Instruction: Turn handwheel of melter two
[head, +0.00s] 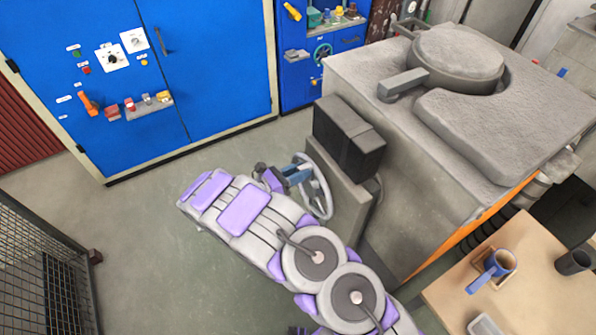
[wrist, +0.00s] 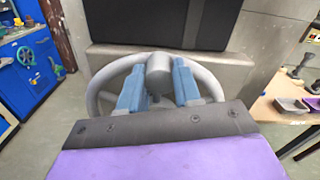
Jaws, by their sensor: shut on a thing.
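The handwheel (head: 327,192) is a light grey spoked wheel on the side of the big grey melter (head: 395,130), below a black box (head: 345,135). No number is readable on the melter. In the wrist view the handwheel (wrist: 95,95) is seen face-on, with its round hub in the middle. My gripper (head: 298,173) is at the wheel. Its two blue fingers (wrist: 158,68) are on either side of the hub, shut on the handwheel. The lower part of the wheel is hidden behind my gripper in the wrist view.
A blue cabinet (head: 200,60) with switches and a small shelf stands at the back left. A mesh fence (head: 40,265) stands at the left. The floor (head: 150,230) between is clear.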

